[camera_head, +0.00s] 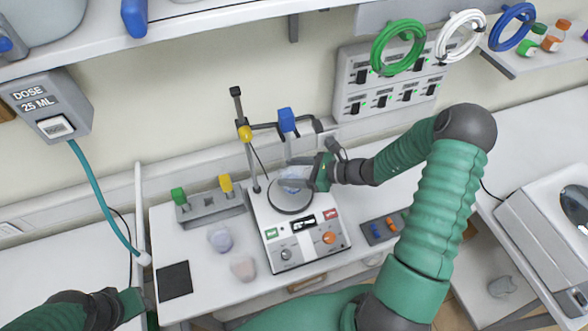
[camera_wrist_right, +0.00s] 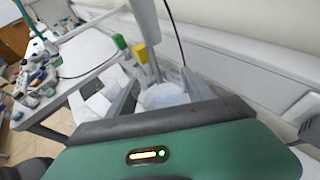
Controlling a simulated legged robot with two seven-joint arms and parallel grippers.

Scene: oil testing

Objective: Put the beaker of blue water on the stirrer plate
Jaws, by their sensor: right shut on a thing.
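The stirrer (camera_head: 298,232) is a white box with knobs and a dark round plate (camera_head: 290,206) on top. My right gripper (camera_head: 299,173) is shut on a clear beaker with pale blue contents (camera_head: 292,182). The beaker is upright over the plate; I cannot tell whether its base touches. In the right wrist view the beaker (camera_wrist_right: 163,96) shows between the two fingers, its lower part hidden by my gripper body. My left gripper (camera_head: 132,302) is low at the left, its fingers not clear.
A pale purple beaker (camera_head: 221,239) and a pinkish beaker (camera_head: 242,268) stand left of the stirrer. A black square pad (camera_head: 174,280) lies further left. A grey rack (camera_head: 210,205) with green and yellow tops and a stand with a rod (camera_head: 251,160) are close behind.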

